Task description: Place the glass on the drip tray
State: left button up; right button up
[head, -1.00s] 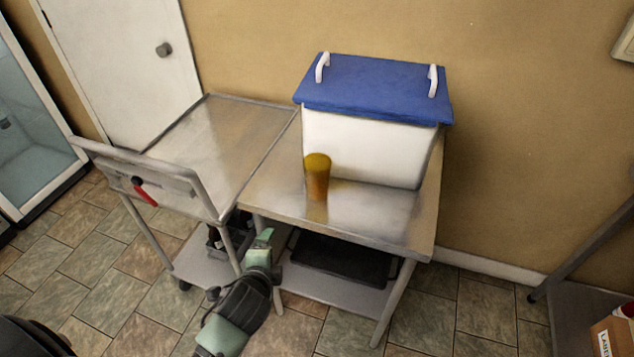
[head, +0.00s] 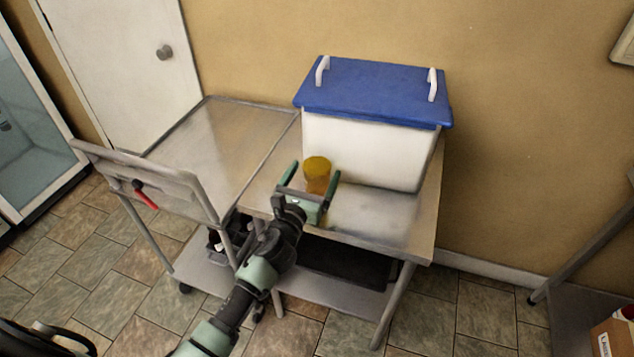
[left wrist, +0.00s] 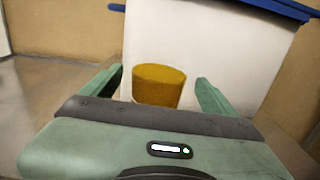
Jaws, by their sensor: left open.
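The glass (head: 317,172) is amber and stands upright on the steel table, just in front of the white bucket. My left gripper (head: 308,178) is open, with one finger on each side of the glass and a gap to each. In the left wrist view the glass (left wrist: 158,86) stands between the two green fingers, its lower part hidden behind the gripper body. I do not see a drip tray that I can name for sure. My right gripper is not in view.
The white bucket (head: 362,150) with a blue lid (head: 375,92) fills the back of the steel table (head: 385,222). A steel cart (head: 215,140) with a bare top adjoins it on the left. A black tray (head: 345,260) lies on the shelf below. A cardboard box (head: 612,338) is at the lower right.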

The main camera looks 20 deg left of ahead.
aim_at(321, 159)
pick_arm(q)
jog(key=shift+w, duration=1.5)
grip_shut()
